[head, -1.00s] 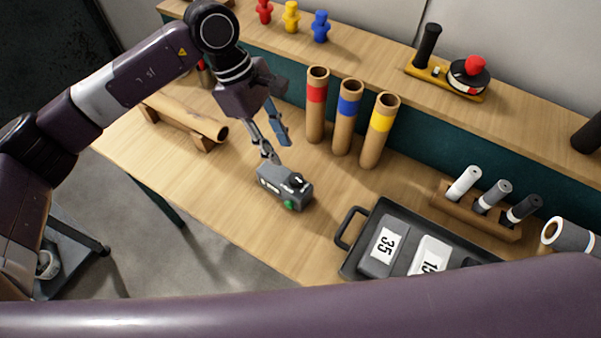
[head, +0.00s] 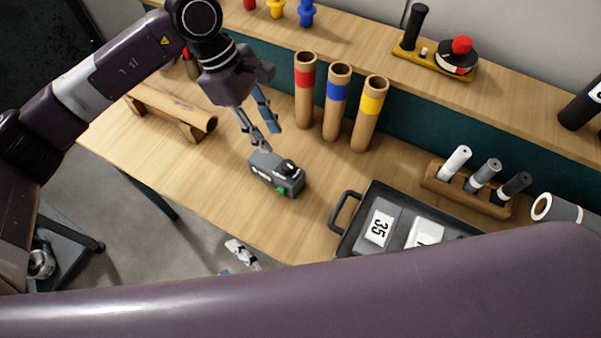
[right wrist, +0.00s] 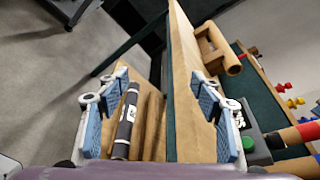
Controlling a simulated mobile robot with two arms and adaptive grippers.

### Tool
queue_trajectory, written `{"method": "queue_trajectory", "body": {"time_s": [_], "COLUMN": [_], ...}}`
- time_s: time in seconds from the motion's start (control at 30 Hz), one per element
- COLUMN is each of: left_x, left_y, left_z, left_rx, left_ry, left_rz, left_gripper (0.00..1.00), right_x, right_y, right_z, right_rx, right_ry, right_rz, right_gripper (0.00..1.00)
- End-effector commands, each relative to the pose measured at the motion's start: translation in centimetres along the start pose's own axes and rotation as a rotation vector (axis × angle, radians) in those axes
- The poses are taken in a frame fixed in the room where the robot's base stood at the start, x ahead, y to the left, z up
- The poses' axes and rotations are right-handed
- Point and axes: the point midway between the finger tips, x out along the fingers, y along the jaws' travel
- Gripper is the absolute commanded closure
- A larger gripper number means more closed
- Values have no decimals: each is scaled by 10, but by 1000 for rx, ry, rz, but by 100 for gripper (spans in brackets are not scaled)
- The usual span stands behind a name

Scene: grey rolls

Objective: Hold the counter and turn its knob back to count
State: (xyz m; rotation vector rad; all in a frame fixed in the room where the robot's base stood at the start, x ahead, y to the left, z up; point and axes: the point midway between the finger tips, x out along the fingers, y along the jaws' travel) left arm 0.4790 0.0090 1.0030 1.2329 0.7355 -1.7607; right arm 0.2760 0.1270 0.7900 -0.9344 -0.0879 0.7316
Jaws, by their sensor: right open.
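The counter (head: 277,174) is a small grey box with a black knob (head: 289,167) on top and a green button (head: 281,191) on its front. It stands on the bench near the front edge. My left gripper (head: 268,138) points down at its back side; its fingers are apart, the nearer tip close to the box. I cannot tell if it touches. My right gripper (head: 241,255) shows low in the head view, in front of the bench edge. In the right wrist view (right wrist: 160,82) its fingers are wide open and empty. There the counter (right wrist: 262,153) is partly hidden behind the right finger.
Tubes with red, blue and yellow bands (head: 337,100) stand behind the counter. A black tray (head: 346,240) with number blocks is to its right, a wooden cradle (head: 180,128) to its left. My own arm link covers the bottom of the head view.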

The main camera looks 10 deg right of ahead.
Motion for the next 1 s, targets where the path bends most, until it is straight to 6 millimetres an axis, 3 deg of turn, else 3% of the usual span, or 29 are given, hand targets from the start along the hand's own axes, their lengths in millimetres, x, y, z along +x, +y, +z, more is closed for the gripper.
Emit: {"method": "queue_trajectory", "body": {"time_s": [0.03, 0.1, 0.2, 0.47, 0.57, 0.6, 0.7, 0.73, 1.0], "left_x": [0, 0, 0, 0, 0, 0, 0, 0, 0], "left_y": [0, 0, 0, 0, 0, 0, 0, 0, 0], "left_z": [0, 0, 0, 0, 0, 0, 0, 0, 0], "left_rx": [0, 0, 0, 0, 0, 0, 0, 0, 0], "left_ry": [0, 0, 0, 0, 0, 0, 0, 0, 0], "left_rz": [0, 0, 0, 0, 0, 0, 0, 0, 0], "left_gripper": [71, 71, 71, 71, 71, 71, 71, 71, 71], "right_x": [-1, -2, -2, -18, -35, -41, -47, -43, -6], "right_y": [-20, -52, -111, -257, -303, -315, -330, -328, -276], "right_z": [23, 49, 58, 4, -31, -51, -97, -104, -119], "right_rx": [94, 243, 470, 955, 1134, 1202, 1321, 1325, 1126], "right_ry": [-38, -89, -133, -214, -254, -256, -225, -202, -11], "right_rz": [-46, -113, -234, -561, -672, -701, -702, -664, -235], "right_gripper": [40, 40, 40, 40, 40, 40, 40, 40, 40]}}
